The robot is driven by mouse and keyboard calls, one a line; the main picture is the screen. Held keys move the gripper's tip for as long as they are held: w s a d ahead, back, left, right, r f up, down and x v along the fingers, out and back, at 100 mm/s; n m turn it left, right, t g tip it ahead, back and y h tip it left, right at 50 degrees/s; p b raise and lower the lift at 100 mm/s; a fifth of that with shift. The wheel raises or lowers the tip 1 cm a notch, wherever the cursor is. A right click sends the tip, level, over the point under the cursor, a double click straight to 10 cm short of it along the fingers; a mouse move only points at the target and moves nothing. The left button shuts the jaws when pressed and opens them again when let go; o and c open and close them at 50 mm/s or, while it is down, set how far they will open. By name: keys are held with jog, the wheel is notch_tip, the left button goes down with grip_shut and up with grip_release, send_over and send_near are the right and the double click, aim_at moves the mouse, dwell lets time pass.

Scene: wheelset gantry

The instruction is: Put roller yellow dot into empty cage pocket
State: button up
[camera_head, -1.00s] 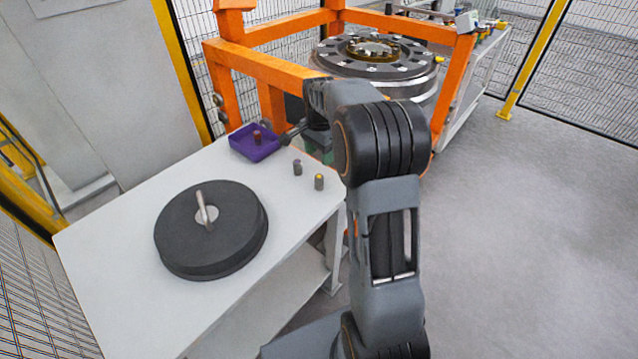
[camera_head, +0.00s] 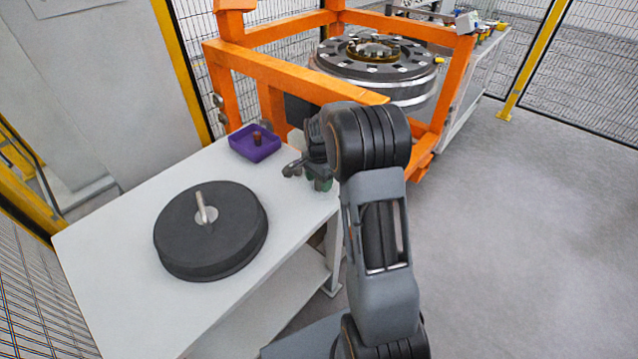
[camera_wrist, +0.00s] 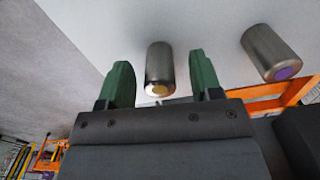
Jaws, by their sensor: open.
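The yellow-dot roller (camera_wrist: 160,66) is a short metal cylinder on the white table, its yellow-marked end facing my wrist camera. In the wrist view it appears between the two green fingers of my open gripper (camera_wrist: 162,82), with a gap on each side. In the head view my gripper (camera_head: 309,178) is over the table's right end and hides the roller. A cage ring (camera_head: 397,69) with a row of pockets lies on the large round assembly inside the orange gantry; I cannot tell which pocket is empty.
A purple-dot roller (camera_wrist: 270,53) stands right of my gripper in the wrist view. A purple tray (camera_head: 240,150) holding a brown-red piece and a black disc (camera_head: 180,235) with a handle are on the white table (camera_head: 110,245). The orange gantry frame (camera_head: 265,72) rises behind.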

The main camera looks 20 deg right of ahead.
jog(key=shift+c, duration=0.3)
grip_shut()
dwell(0.3)
jog(key=shift+r, duration=0.15)
